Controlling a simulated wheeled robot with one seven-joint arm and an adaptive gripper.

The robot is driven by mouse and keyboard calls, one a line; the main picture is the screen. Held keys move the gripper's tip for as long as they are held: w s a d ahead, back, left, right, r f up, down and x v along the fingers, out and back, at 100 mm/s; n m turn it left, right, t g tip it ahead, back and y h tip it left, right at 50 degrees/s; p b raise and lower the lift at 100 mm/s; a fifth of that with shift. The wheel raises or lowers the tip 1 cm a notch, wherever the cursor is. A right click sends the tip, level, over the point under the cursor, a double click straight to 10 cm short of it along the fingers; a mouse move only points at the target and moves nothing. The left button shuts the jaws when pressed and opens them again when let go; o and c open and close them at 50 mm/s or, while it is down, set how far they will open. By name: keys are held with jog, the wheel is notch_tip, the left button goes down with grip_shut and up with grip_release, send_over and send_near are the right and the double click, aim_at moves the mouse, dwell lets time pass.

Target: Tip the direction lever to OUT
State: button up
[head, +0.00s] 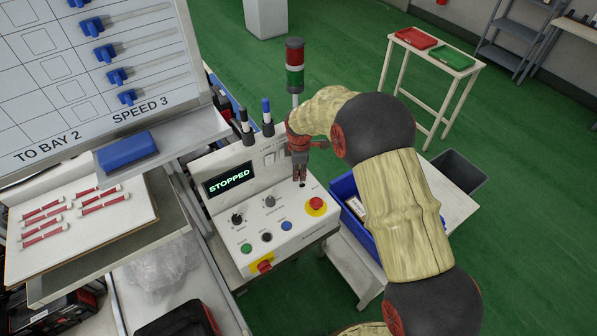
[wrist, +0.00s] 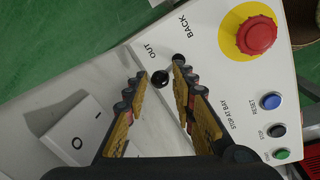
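The control box (head: 225,215) shows STOPPED on its display (head: 229,180). In the wrist view, the direction lever's round black knob (wrist: 160,79) sits on the white panel (wrist: 213,65) close to the word OUT; BACK is printed farther toward the top. My gripper (wrist: 159,68) is open, with one fingertip on either side of the knob. I cannot tell whether either finger touches it. In the head view, my gripper (head: 300,182) points down over the upper right of the panel and hides the lever. The lever's exact tilt is unclear.
A red mushroom button (head: 315,205) on yellow stands just right of my gripper; it also shows in the wrist view (wrist: 257,35). A white rocker switch (head: 270,158) is behind. Dark knobs and small buttons lie to the left. A blue bin (head: 352,216) stands to the right.

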jog(key=shift+f, duration=0.25)
jog(key=shift+c, duration=0.6)
grip_shut()
